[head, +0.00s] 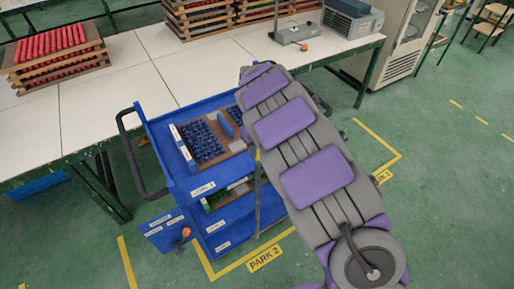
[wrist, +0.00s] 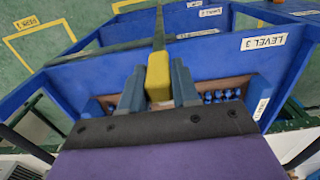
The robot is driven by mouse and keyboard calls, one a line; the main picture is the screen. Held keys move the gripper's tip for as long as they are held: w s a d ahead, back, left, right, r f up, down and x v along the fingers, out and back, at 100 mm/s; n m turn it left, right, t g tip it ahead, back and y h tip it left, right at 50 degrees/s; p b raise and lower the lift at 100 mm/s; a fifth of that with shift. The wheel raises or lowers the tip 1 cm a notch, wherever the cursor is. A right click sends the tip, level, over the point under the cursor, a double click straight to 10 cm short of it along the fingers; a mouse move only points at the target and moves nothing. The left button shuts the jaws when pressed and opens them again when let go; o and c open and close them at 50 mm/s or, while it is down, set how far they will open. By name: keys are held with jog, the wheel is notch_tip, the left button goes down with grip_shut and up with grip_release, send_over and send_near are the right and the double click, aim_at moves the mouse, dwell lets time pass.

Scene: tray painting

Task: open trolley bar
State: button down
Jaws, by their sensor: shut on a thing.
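The blue trolley (head: 228,186) stands in front of the white bench, in the floor space marked PARK 2. Its trolley bar (head: 257,195) is a thin upright strip at the front of the shelves, partly covered by my arm. In the wrist view the bar has a yellow grip (wrist: 158,82) with a dark strip running away from it. My gripper (wrist: 158,70) is shut on the yellow grip, one finger on each side. In the head view my arm hides the gripper. The trolley's front panel (wrist: 215,70), labelled LEVEL 3, lies right beside the fingers.
The upper trolley shelf holds a tray of blue pieces (head: 203,140). A black push handle (head: 126,150) sticks out at the trolley's left. The white bench (head: 110,90) carries stacked racks of red pieces (head: 50,43). Green floor (head: 440,200) is open at right.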

jog(key=shift+d, duration=0.1)
dwell(0.3)
jog(key=w+d+p, duration=0.4)
jog(key=w+d, duration=0.3)
jog(key=d, duration=0.3)
jog(key=w+d+p, duration=0.4)
jog(key=w+d, duration=0.3)
jog(key=d, duration=0.3)
jog(key=shift+d, duration=0.4)
jog(key=shift+r, duration=0.1)
jog(key=c, duration=1.1)
grip_release()
jog(key=shift+c, duration=0.2)
jog(key=shift+o, duration=1.1)
jog(key=shift+d, duration=0.25)
notch_tip(320, 180, up, 17)
jog(key=p, duration=0.2)
